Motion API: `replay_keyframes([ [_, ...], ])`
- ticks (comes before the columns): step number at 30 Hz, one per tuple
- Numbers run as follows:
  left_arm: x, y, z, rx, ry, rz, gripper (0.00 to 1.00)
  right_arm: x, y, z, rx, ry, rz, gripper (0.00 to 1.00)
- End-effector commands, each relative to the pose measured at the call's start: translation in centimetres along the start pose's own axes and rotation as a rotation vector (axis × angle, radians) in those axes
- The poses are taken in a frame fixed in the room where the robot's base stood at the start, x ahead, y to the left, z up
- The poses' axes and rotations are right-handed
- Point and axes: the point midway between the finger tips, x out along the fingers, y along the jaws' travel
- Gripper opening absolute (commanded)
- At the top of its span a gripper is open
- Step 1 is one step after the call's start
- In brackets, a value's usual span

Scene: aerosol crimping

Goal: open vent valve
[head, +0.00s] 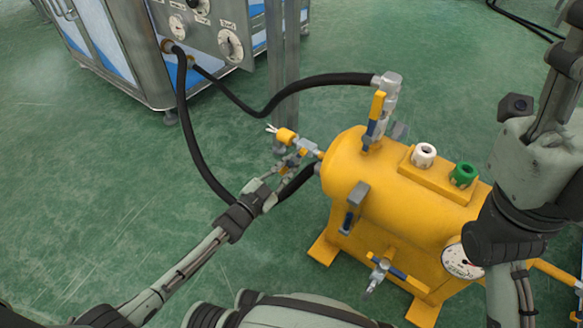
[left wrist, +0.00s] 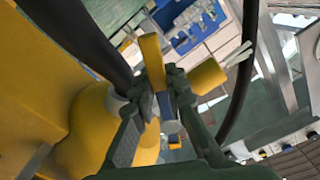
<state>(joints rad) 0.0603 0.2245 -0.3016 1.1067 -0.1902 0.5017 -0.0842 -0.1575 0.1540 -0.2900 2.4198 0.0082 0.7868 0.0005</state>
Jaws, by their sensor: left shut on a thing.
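A valve with a small lever handle (head: 307,148) sticks out from the left end of the yellow tank (head: 345,165). My left gripper (head: 290,162) reaches it from the lower left. In the left wrist view, my left gripper (left wrist: 158,90) is shut around the yellow and blue-grey lever handle (left wrist: 152,58). A yellow cylinder with pale prongs (left wrist: 208,76) sits beside the fingers; it also shows in the head view (head: 286,136). The fingers hide part of the valve body. My right arm stands at the right, but its gripper is out of view.
On the tank are a top valve with a yellow-blue lever (head: 376,112), a white knob (head: 424,155), a green knob (head: 463,175) and a gauge (head: 461,263). Black hoses (head: 290,90) run to a steel cabinet (head: 215,45). The green floor at left is clear.

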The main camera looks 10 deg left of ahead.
Motion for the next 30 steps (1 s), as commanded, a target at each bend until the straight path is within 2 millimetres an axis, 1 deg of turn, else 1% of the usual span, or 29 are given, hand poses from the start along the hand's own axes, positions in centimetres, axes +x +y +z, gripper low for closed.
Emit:
replay_keyframes([
  [3,0.07,-0.42,-0.01,0.058,-0.001,-0.001,0.0,-0.07,0.03,0.0,0.001,-0.003,0.005,0.4],
  [9,0.07,-0.77,-0.04,0.119,-0.001,-0.001,0.0,-0.21,0.08,0.06,0.001,-0.008,0.011,0.4],
  [24,0.1,-0.88,-0.07,0.137,-0.001,-0.001,0.0,-0.13,0.08,0.07,0.001,-0.006,0.01,0.4],
  [25,0.1,-0.88,-0.08,0.137,-0.001,-0.001,0.17,-0.11,0.08,0.07,0.001,-0.005,0.009,0.4],
  [29,0.08,-0.87,-0.08,0.136,0.0,-0.001,0.33,-0.05,0.05,0.07,0.001,-0.004,0.007,0.4],
  [30,0.07,-0.85,-0.08,0.136,0.0,-0.001,0.35,-0.05,0.04,0.07,0.001,-0.004,0.006,0.4],
])
